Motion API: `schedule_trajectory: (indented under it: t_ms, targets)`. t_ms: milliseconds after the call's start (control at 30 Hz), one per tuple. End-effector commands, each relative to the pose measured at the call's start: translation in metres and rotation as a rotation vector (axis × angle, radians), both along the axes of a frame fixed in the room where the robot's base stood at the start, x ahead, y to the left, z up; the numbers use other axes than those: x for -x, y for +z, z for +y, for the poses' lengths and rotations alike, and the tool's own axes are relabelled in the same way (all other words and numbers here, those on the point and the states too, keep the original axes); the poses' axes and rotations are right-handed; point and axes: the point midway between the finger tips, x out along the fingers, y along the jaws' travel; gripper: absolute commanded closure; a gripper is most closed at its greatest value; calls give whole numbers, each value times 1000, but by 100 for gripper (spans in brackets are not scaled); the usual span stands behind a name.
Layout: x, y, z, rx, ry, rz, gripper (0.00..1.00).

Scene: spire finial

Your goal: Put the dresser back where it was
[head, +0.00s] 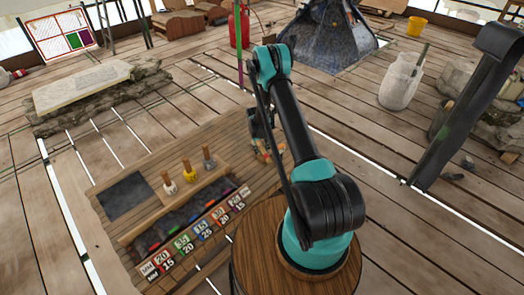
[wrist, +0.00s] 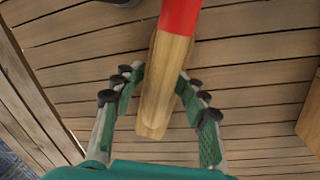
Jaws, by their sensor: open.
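A tapered wooden piece with a red section (wrist: 164,85), possibly the dresser, shows in the wrist view. My gripper (wrist: 158,78) is open, with one green-padded finger on each side of it. Gaps show between the wood and the pads. In the head view my gripper (head: 262,138) is at the right end of a wooden bench (head: 108,212), partly hidden by my arm. A small orange-brown thing (head: 268,153) shows beside it; I cannot tell its full shape there.
The bench has a dark panel (head: 125,195), three upright tools (head: 189,172) and a dark trough above coloured number labels (head: 184,243). A stone slab (head: 85,88) lies at the back left. A white sack (head: 402,80) and dark post (head: 465,110) stand right. Plank floor between is open.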

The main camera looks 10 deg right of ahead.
Motion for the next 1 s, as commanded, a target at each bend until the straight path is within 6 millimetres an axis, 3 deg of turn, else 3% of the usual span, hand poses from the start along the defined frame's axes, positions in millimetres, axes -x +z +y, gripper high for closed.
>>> schedule_trajectory:
  t_ms: [167,500,867,1000]
  targets:
    - [0,22,3,0,0,0,58]
    - [0,86,12,0,0,0,58]
    - [1,123,17,-1,-1,-2,58]
    - [10,152,13,-9,-10,-20,58]
